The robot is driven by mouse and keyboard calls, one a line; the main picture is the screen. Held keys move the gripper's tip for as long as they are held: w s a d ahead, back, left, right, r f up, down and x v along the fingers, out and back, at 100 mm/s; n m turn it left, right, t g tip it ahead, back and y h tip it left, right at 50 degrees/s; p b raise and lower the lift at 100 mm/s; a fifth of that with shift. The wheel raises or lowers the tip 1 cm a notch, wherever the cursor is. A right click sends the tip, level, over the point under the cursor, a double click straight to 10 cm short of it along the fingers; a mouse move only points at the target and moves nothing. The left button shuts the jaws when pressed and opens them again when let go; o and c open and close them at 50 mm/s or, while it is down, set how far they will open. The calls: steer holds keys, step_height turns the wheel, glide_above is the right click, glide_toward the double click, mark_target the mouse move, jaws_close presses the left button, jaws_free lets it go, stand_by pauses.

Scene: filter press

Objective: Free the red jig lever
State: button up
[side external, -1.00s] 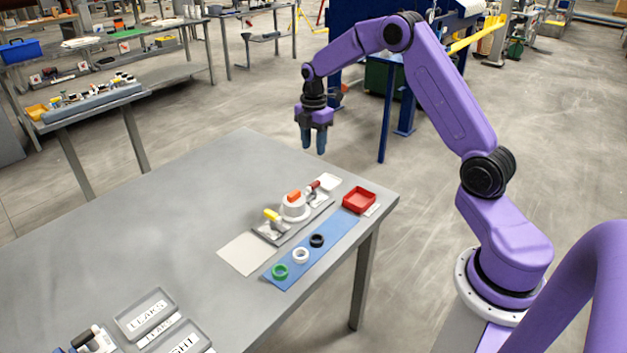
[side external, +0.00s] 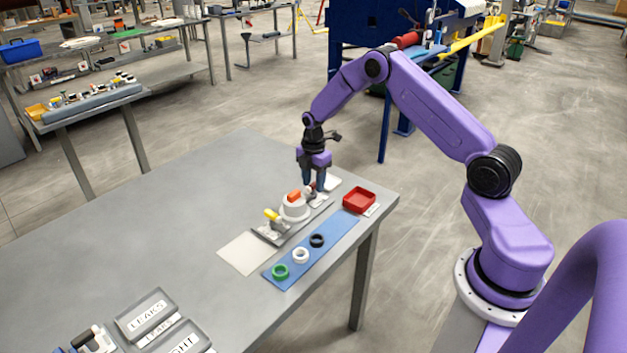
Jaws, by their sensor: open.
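The jig (side external: 270,237) is a grey plate on the table with a round white part (side external: 295,209) on it, topped by an orange-red block (side external: 294,196). A yellow-handled lever (side external: 272,214) stands at the plate's near-left end. The red lever at the far-right end is mostly hidden behind my fingers; only a small bit of it may show. My gripper (side external: 314,190) is open and points down at that end, its fingers around or just in front of the red lever. I cannot tell whether they touch it.
A blue mat (side external: 290,268) beside the jig carries a green ring (side external: 280,272), a white ring (side external: 301,255) and a black ring (side external: 317,240). A red tray (side external: 359,200) stands near the right corner. Labelled grey trays (side external: 147,312) lie at the front left. The left tabletop is clear.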

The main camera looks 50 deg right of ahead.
jaws_close()
steer(key=m, duration=0.4)
steer(key=shift+m, duration=0.4)
steer(key=m, duration=0.4)
steer(key=shift+m, duration=0.3)
steer(key=m, duration=0.4)
steer(key=shift+m, duration=2.3)
